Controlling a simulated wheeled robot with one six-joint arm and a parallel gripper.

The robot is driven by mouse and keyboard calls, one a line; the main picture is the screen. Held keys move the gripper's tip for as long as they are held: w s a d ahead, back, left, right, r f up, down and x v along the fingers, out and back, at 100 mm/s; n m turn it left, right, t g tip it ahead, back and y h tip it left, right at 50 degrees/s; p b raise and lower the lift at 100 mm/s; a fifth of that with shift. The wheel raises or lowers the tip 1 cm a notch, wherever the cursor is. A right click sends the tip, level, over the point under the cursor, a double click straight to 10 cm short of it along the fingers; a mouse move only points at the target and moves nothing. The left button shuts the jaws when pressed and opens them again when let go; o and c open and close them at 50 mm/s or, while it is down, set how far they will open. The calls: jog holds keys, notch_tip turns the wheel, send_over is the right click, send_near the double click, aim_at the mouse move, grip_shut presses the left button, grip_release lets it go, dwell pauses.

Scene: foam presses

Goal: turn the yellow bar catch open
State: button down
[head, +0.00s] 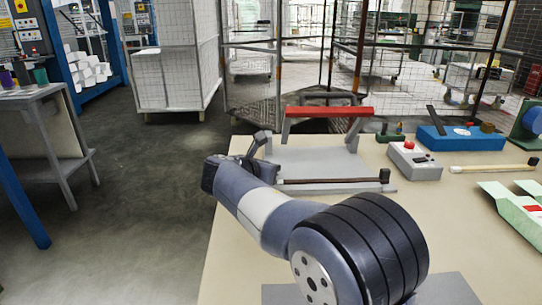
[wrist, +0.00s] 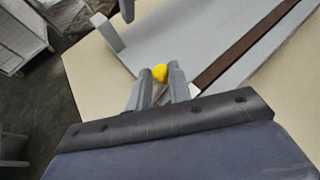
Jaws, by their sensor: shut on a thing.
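The yellow bar catch (wrist: 160,72) shows in the wrist view as a small rounded yellow knob between my fingertips. My gripper (wrist: 158,84) is shut on it; the fingers hide its lower part. A grey plate fixture (wrist: 200,45) lies around it, with a dark brown bar (wrist: 240,50) running along it up to the right. In the head view the fixture (head: 310,160) stands on the table with a raised red handle bar (head: 328,112) and the dark bar (head: 330,181) along its front. There the catch is hidden behind my wrist at the fixture's left end.
The beige table (head: 460,240) has a grey box with a red button (head: 414,161) right of the fixture. Behind it is a blue box (head: 460,138). A rod (head: 493,168) and a pale green part (head: 515,212) lie further right. Open floor (head: 140,180) lies left.

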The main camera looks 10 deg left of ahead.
jog(key=shift+w+a+r+m+g+h+p, duration=0.15)
jog(key=shift+m+h+p, duration=0.35)
jog(key=shift+p, duration=0.55)
jog(key=shift+s+a+r+m+g+h+p, duration=0.1)
jog(key=shift+m+g+h+p, duration=0.25)
jog(key=shift+p, duration=0.65)
jog(key=shift+f+m+h+p, duration=0.1)
jog(key=shift+m+h+p, duration=0.15)
jog(key=shift+p, duration=0.1)
jog(key=shift+f+m+h+p, duration=0.3)
jog(key=shift+h+p, duration=0.1)
jog(key=shift+p, duration=0.15)
jog(key=c, duration=1.3)
grip_release()
jog(key=shift+c, duration=0.2)
jog(key=shift+w+r, duration=0.1)
jog(key=shift+a, duration=0.1)
jog(key=v, duration=1)
jog(key=shift+s+a+r+p, duration=0.15)
jog(key=shift+s+r+p, duration=0.15)
jog(key=shift+p, duration=0.1)
